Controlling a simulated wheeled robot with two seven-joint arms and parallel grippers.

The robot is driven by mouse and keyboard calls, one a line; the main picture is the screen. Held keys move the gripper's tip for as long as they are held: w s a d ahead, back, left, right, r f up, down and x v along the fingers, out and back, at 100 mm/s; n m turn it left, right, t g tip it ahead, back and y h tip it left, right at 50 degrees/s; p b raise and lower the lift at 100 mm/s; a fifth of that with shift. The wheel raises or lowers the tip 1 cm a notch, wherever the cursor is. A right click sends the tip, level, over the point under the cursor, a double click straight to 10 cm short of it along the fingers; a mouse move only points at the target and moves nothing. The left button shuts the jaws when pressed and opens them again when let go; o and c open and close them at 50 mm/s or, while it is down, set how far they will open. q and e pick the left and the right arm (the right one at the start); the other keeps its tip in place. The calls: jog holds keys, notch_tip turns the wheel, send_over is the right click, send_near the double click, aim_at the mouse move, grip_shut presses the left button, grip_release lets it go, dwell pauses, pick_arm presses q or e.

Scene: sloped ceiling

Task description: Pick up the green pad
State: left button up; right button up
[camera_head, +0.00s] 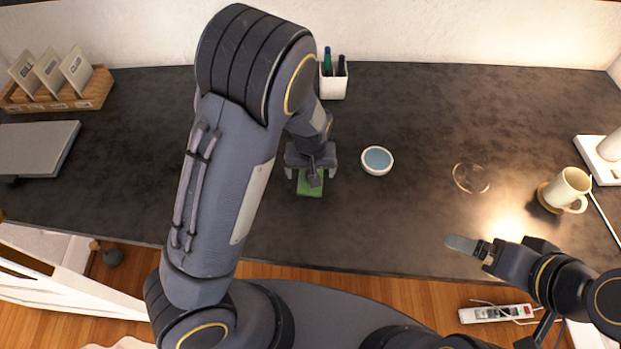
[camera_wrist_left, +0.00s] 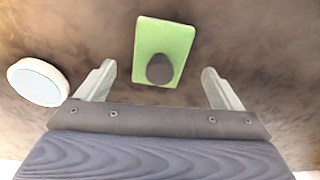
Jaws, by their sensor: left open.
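The green pad (camera_head: 310,187) lies on the dark countertop in front of my left gripper, partly covered by it in the head view. In the left wrist view the whole green pad (camera_wrist_left: 183,37) shows as a light green rectangle with a dark rounded knob (camera_wrist_left: 160,69) at its near end. My left gripper (camera_head: 311,172) points down over the pad. Its two fingers (camera_wrist_left: 160,82) are spread wide, one on each side of the pad, and hold nothing. My right gripper (camera_head: 468,245) is at the counter's front edge, right of centre; its finger gap is not clear.
A small white bowl with a blue inside (camera_head: 377,160) stands just right of the pad. A white pen cup (camera_head: 333,83) is behind. A mug (camera_head: 567,190) and a clear round item (camera_head: 471,178) are at right. A card rack (camera_head: 60,96) and grey laptop (camera_head: 38,148) are at left.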

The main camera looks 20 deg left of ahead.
pick_arm(q)
jog(key=f, duration=0.3)
jog(key=shift+w+f, duration=0.1)
jog(key=shift+w, duration=0.2)
jog(key=shift+c, duration=0.2)
jog(key=c, duration=1)
jog(key=shift+c, duration=0.2)
jog(key=shift+r, duration=0.45)
notch_tip(320, 180, up, 2)
jog(key=shift+r, duration=0.2)
jog(key=s+d+r+b, duration=0.1)
jog(key=s+d+r, duration=0.6)
jog(key=d, duration=0.5)
notch_tip(320, 180, up, 3)
jog(key=shift+s+f, duration=0.1)
jog(key=shift+s, duration=0.1)
